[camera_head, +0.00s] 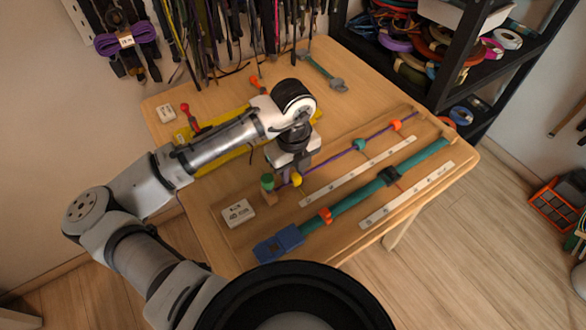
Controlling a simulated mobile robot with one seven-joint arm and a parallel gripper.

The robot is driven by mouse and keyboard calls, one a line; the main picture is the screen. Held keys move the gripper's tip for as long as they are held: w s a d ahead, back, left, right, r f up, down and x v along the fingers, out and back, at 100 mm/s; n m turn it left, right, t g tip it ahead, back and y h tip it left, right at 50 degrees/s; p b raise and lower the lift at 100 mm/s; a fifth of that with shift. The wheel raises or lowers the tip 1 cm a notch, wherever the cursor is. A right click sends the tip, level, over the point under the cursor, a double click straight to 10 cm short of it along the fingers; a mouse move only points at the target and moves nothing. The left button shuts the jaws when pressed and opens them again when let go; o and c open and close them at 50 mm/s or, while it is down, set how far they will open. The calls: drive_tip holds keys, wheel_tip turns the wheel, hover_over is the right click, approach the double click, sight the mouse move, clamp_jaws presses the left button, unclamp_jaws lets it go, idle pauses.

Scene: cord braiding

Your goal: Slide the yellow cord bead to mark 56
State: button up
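The yellow cord bead (296,180) sits near the left end of the thin purple cord (330,160). My gripper (287,176) points down at the bead's left side, very close to it. I cannot tell whether the fingers touch the bead or whether they are open or shut. A teal bead (359,145) and an orange bead (396,125) are farther right on the same cord. A white scale strip (350,176) lies along the cord's near side. Its numbers are too small to read, so mark 56 cannot be made out.
A green-topped post (267,184) stands at the cord's left end. A white labelled block (238,213) is nearby. A thick teal cord (360,196) with a blue clamp (279,243) runs in front, beside a second scale (407,195). Tools lie at the table's back.

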sight(315, 169)
clamp_jaws()
drive_tip(key=shift+w+d+p, duration=0.1)
drive_tip(key=shift+w+d, duration=0.5)
drive_tip(key=shift+d, duration=0.3)
drive_tip(key=shift+w+d+p, duration=0.15)
drive_tip(key=shift+w+d, duration=0.5)
drive_tip(key=shift+d, duration=0.25)
drive_tip(key=shift+w+d+p, duration=0.1)
drive_tip(key=shift+w+d, duration=0.5)
drive_tip(key=shift+d, duration=0.3)
drive_tip(key=shift+o, duration=1.7)
unclamp_jaws()
wheel_tip(315, 169, up, 14)
drive_tip(key=shift+b, duration=0.35)
drive_tip(key=shift+s+f, duration=0.1)
drive_tip(key=shift+f, duration=0.05)
